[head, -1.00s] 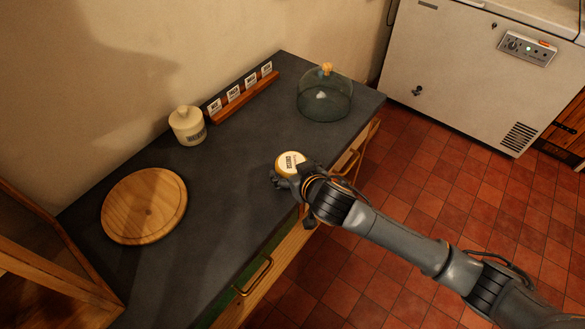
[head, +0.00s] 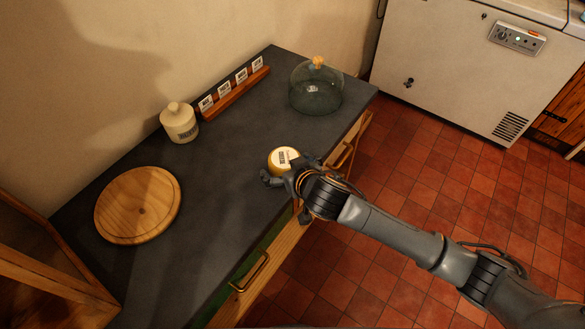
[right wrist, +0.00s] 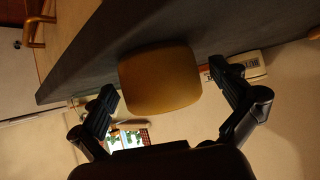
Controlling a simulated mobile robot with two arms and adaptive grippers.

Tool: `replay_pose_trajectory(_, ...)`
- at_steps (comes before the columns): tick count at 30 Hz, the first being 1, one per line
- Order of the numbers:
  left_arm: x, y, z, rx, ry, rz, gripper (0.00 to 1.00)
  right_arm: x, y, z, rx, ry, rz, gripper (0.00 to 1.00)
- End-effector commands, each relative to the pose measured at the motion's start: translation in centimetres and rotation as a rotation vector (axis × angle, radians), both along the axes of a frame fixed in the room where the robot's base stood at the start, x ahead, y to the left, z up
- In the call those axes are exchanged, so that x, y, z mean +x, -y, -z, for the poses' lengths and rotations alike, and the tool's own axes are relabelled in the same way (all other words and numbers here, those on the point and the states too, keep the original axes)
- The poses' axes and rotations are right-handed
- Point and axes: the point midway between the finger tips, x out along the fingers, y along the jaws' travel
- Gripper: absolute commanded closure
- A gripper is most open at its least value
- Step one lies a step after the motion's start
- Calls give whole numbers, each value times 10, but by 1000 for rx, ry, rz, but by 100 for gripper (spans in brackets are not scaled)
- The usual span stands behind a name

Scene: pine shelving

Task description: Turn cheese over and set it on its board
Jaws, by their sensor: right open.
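The cheese (head: 284,160), a small round yellowish piece with a white label on its upper face, is on the dark counter near its front edge. In the right wrist view the cheese (right wrist: 160,80) shows its plain side between the two fingers, with gaps on both sides. My right gripper (head: 283,175) is open around the near side of the cheese. The round wooden board (head: 138,205) lies bare on the counter at the left. My left gripper is not in view.
A glass dome with a wooden knob (head: 316,88) stands at the counter's far right. A lidded cream jar (head: 180,123) and a wooden rack of cards (head: 235,92) stand along the wall. The counter (head: 215,180) is clear between board and cheese. A white chest freezer (head: 450,65) stands beyond.

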Motion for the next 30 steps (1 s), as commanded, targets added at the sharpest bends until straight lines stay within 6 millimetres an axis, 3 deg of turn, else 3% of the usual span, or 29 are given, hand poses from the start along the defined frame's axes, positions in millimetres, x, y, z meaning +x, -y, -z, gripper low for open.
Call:
replay_pose_trajectory(18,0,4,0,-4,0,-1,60,-76,36,-58,1,2,-1,0)
replay_pose_trajectory(30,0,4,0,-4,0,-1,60,-86,42,-67,0,2,1,0)
